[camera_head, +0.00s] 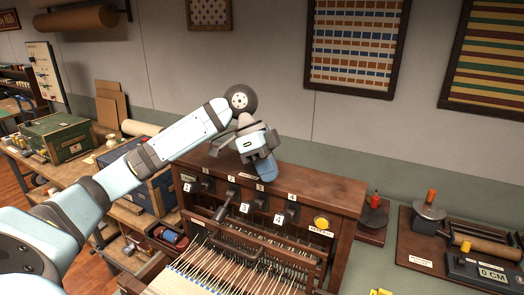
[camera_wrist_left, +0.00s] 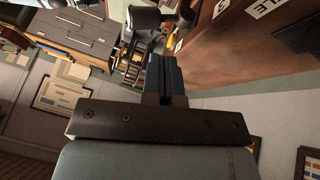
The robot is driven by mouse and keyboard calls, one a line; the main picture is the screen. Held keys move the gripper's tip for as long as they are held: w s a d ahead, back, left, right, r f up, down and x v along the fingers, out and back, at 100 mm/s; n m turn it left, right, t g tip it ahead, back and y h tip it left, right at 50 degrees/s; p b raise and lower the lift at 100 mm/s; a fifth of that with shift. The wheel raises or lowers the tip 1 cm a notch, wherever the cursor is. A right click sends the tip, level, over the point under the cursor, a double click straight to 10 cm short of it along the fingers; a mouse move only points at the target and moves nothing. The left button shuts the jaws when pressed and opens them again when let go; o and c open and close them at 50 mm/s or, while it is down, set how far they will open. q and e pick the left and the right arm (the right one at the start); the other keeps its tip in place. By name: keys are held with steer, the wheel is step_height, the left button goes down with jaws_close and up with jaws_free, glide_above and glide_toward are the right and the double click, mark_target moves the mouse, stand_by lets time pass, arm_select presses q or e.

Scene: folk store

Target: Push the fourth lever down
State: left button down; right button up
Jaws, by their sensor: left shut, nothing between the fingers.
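A dark brown wooden loom cabinet (camera_head: 335,190) stands in the middle of the head view, with a row of dark levers and small white number labels on its front. The fourth lever (camera_head: 292,213) is at the right of the row, beside a label marked 4 (camera_head: 279,219). Another lever (camera_head: 224,208) further left sticks out toward the viewer. My left gripper (camera_head: 266,170) hangs over the cabinet's top edge, above and left of the fourth lever, apart from it. In the left wrist view its fingers (camera_wrist_left: 165,78) are together and empty. My right gripper is out of view.
An orange-yellow button (camera_head: 321,223) sits right of the levers. Below them are the loom's threads (camera_head: 225,272). A board with a roller (camera_head: 485,242) lies at the right. A workbench with a green chest (camera_head: 57,138) is at the left. The space above the cabinet's right end is clear.

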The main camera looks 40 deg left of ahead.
mark_target(286, 216)
arm_select(q)
steer(key=s+p+x, duration=0.1)
steer(key=x, duration=0.5)
steer(key=shift+s+d, duration=0.2)
steer(key=shift+d, duration=0.1)
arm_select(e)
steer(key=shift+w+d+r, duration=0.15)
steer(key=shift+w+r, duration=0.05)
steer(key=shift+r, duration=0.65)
arm_select(q)
steer(key=shift+f, duration=0.1)
